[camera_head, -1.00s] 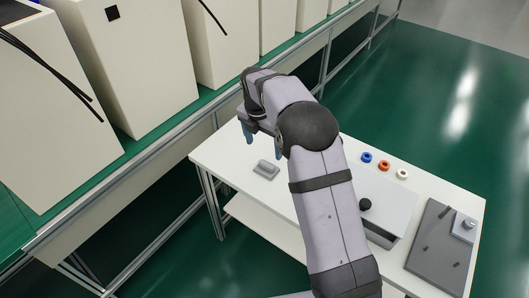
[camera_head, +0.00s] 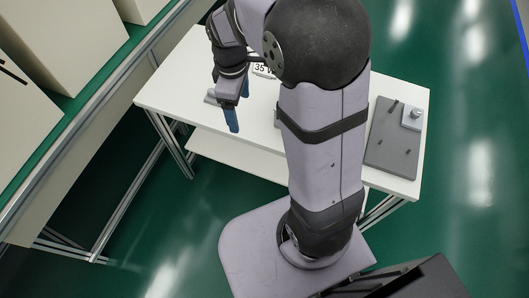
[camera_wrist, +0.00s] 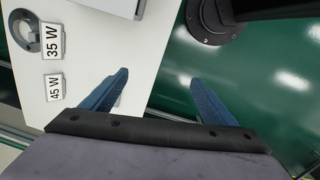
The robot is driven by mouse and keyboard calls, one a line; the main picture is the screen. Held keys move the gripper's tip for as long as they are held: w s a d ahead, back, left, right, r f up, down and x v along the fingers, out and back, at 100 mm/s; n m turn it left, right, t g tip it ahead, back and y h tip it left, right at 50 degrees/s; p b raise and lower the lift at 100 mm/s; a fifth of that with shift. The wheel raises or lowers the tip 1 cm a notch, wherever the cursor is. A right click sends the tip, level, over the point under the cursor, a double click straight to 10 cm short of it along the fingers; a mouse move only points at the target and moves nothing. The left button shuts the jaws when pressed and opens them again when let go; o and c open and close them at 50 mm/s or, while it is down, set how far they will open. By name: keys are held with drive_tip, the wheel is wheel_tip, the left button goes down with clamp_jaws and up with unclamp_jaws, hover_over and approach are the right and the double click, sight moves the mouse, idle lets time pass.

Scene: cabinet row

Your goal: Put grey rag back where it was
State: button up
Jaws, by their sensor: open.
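I cannot make out a grey rag for certain in any view. My gripper (camera_head: 238,108) has blue fingers and hangs over the front left part of the table in the head view. In the wrist view my gripper (camera_wrist: 160,78) has its fingers wide apart with nothing between them; the table edge and green floor show behind.
White labels reading 35 W (camera_wrist: 53,42) and 45 W (camera_wrist: 54,87) are by the table's edge. A grey round item (camera_wrist: 24,32) is beside them. A dark grey board (camera_head: 385,145) with pegs lies at the table's right. Large cream cabinets (camera_head: 85,35) stand at left.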

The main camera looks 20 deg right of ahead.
drive_tip(key=s+d+f+m, duration=0.1)
drive_tip(key=s+f+m, duration=0.2)
drive_tip(key=s+m, duration=0.8)
drive_tip(key=s, duration=0.3)
drive_tip(key=shift+s, duration=0.4)
drive_tip(key=shift+r, duration=0.1)
wheel_tip(320, 180, up, 4)
drive_tip(key=p, duration=0.4)
drive_tip(key=shift+r, duration=0.15)
